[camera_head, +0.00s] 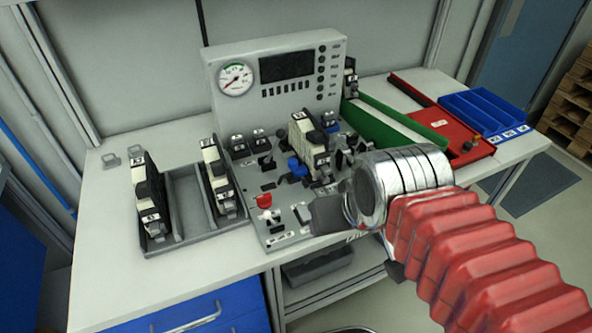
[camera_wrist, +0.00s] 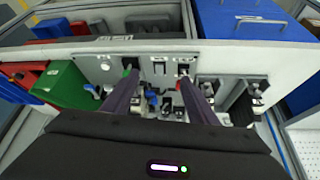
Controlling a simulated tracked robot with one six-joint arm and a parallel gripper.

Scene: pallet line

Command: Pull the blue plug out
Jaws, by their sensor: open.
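A blue piece that looks like the blue plug (camera_head: 296,168) sits on the grey fixture board (camera_head: 275,228), left of a black-and-cream module. My gripper (camera_head: 322,213) hangs over the front right part of the board, to the right of and nearer than the blue plug, and appears apart from it. In the wrist view, my gripper's two dark fingers (camera_wrist: 157,84) are spread open with nothing held between them. Small blue parts (camera_wrist: 151,97) show between the fingers there; I cannot tell which one is the plug. My wrist hides part of the board's right side.
A gauge panel (camera_head: 277,75) stands behind the board. A red knob (camera_head: 264,200) is at its front left. A grey rack (camera_head: 184,205) with modules stands left. A green tray (camera_head: 398,122), red case (camera_head: 440,128) and blue bins (camera_head: 485,113) lie right.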

